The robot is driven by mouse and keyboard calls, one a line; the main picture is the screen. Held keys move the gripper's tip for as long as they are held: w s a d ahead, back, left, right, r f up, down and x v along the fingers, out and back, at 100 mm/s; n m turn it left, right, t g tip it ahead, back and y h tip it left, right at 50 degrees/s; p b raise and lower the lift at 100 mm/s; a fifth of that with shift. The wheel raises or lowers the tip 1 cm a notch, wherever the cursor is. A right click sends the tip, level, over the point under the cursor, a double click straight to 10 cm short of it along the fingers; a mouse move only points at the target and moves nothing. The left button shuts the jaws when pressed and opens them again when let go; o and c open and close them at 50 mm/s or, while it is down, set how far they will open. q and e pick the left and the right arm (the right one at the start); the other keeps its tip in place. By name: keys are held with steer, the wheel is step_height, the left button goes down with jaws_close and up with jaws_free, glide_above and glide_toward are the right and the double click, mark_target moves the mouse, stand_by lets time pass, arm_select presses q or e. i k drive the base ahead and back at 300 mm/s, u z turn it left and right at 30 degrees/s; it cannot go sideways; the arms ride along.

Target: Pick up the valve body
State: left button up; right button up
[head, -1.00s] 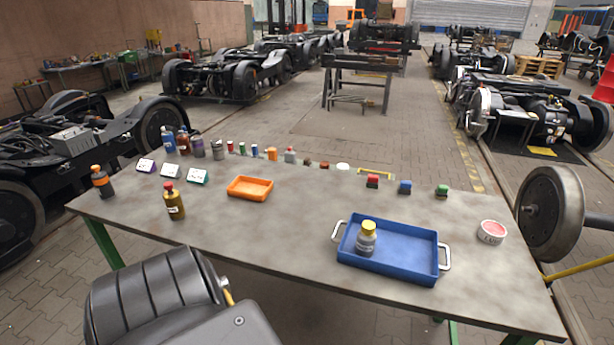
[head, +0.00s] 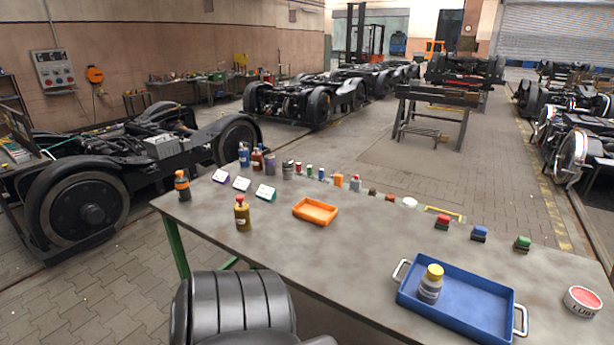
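I cannot pick out the valve body for certain in the head view. A row of small parts stands along the far edge of the workbench (head: 370,250). Among them are an orange block (head: 338,181) and a small grey piece (head: 355,184) beside it; they are too small to tell what they are. Neither of my grippers is in view. Only a dark ribbed part of my own body shows at the bottom, in front of the bench's near edge.
A blue tray (head: 480,312) holds a yellow-capped bottle (head: 431,283). A brown bottle (head: 242,213) and a black bottle (head: 182,185) stand at the left. A round tin (head: 583,301) is at the right. A bogie (head: 130,170) stands left of the bench.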

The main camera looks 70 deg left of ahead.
mark_target(243, 219)
steer(key=u, duration=2.75)
steer(key=k, duration=0.45)
steer(key=z, duration=0.65)
steer(key=i, duration=1.3)
steer(key=z, duration=0.3)
